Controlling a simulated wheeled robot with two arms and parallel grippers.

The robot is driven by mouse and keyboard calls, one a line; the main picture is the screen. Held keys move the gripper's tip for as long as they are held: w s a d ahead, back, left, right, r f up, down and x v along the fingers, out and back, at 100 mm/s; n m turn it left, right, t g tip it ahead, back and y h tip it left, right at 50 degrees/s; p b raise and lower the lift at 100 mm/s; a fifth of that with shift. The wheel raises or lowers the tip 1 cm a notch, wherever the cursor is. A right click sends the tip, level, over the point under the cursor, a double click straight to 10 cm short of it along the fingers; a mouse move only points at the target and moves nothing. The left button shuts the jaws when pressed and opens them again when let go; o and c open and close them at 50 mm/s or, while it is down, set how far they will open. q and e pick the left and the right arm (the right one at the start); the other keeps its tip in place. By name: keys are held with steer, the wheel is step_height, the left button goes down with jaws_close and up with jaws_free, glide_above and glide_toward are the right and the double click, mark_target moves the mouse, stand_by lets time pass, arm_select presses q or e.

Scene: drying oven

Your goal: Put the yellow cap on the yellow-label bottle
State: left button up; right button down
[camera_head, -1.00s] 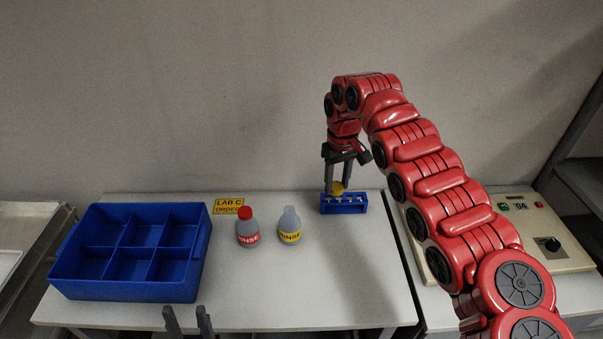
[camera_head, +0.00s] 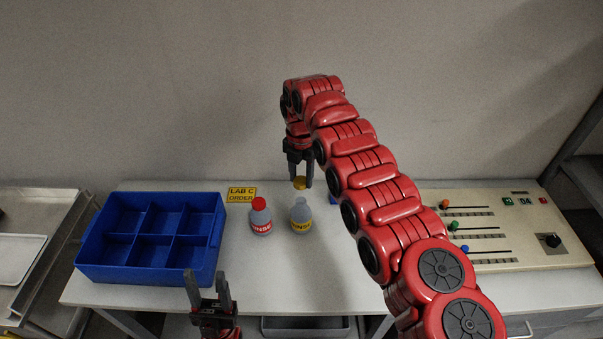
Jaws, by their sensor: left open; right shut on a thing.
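The yellow-label bottle (camera_head: 301,217) stands upright and uncapped on the table. The yellow cap (camera_head: 300,183) is between the fingers of my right gripper (camera_head: 300,178), which is shut on it. The cap is just above the bottle's neck in the picture; a small gap seems to show, but I cannot tell how exactly they line up. My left gripper (camera_head: 208,287) is open and empty at the table's front edge, below the blue box.
A red-capped bottle (camera_head: 260,217) stands close left of the yellow-label bottle. A blue divided box (camera_head: 150,272) is at the left, with a yellow sign (camera_head: 242,194) behind. A small blue holder (camera_head: 333,199) is mostly hidden by my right arm. A control panel (camera_head: 500,232) is right.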

mark_target(301, 200)
steer(key=shift+f, duration=2.4)
steer(key=shift+f+b, duration=0.75)
steer(key=shift+b, duration=0.25)
steer(key=shift+r, duration=0.1)
steer(key=shift+b, duration=0.55)
steer(key=shift+w+b, duration=0.1)
steer(key=shift+b, duration=0.7)
steer(key=shift+f+b, duration=0.2)
steer(key=shift+b, duration=0.55)
